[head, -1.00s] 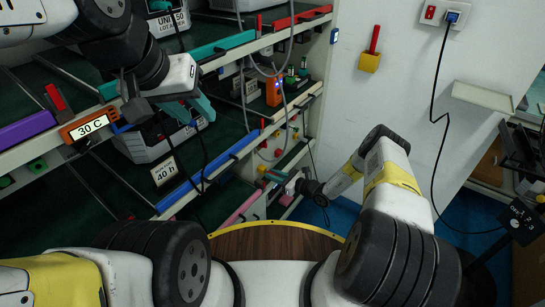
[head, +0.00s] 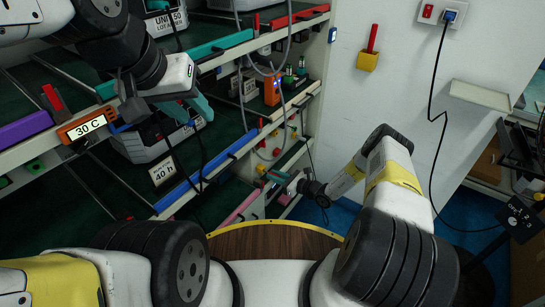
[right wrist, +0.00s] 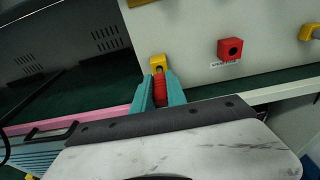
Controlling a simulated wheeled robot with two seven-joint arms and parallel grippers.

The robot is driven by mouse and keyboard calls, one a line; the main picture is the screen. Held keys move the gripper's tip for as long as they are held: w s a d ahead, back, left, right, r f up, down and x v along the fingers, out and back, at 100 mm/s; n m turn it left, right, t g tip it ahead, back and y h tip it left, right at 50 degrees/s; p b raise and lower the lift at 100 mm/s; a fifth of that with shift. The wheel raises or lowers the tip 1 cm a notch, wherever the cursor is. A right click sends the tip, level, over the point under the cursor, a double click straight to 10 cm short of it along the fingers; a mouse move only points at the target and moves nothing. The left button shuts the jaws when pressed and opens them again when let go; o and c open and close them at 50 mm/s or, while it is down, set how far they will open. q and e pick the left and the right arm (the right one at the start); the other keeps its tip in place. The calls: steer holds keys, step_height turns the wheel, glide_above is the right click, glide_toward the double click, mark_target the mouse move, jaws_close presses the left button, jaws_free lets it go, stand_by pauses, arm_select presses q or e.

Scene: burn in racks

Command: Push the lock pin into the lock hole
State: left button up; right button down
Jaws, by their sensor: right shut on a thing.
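My right gripper (right wrist: 160,90) has its two teal fingers shut on a red ridged lock pin (right wrist: 160,88). Directly ahead of the pin is a yellow block with a dark hole (right wrist: 157,62), low on a pale box face. The pin's tip is close to the lower edge of this block; I cannot tell whether they touch. A red block with a square hole (right wrist: 231,47) sits to the right, above a small label. In the head view my right gripper (head: 272,177) is small at the lower shelf. My left gripper (head: 198,106) hangs by the upper shelf, its finger opening unclear.
A pink rail (right wrist: 105,116) runs along the shelf edge, left of my right gripper. Another yellow block (right wrist: 309,32) is at the far right. In the head view, an orange device (head: 272,90) and cables stand on the shelf above my right gripper.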

steer(key=shift+v, duration=1.15)
steer(key=shift+f, duration=0.15)
steer(key=w+d+r, duration=0.2)
steer(key=d+r, duration=0.2)
steer(key=r, duration=0.3)
steer(key=w+d+r, duration=0.3)
steer(key=d+r, duration=0.2)
steer(key=r, duration=0.2)
steer(key=shift+d, duration=0.35)
steer(key=shift+r+x, duration=0.2)
steer(key=shift+x, duration=1.25)
steer(key=shift+r+x, duration=0.2)
steer(key=shift+x, duration=1.25)
steer(key=c, duration=2.1)
jaws_free()
jaws_close()
steer(key=shift+a, duration=0.1)
